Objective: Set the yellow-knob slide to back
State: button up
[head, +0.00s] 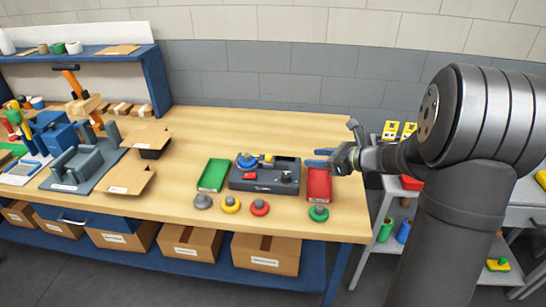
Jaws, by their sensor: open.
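A dark grey fixture (240,184) sits on the workbench between a green tray and a red tray. A small yellow part (268,158), which looks like the yellow knob, shows at its back edge, right of a round blue part (246,160). The slide under it is too small to make out, so I cannot tell its position. My gripper (333,143) is open and empty, to the right of the fixture and above the red tray's back end. It is apart from the yellow part.
The green tray (213,175) is left of the fixture, the red tray (319,185) right. Grey, yellow, red and green round knobs (259,208) stand in front. Flattened cardboard (130,177) and a grey holder (85,168) lie left. The bench behind the fixture is clear.

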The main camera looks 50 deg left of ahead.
aim_at(270, 156)
jog(key=x, duration=1.7)
jog(key=shift+f, duration=0.1)
grip_shut()
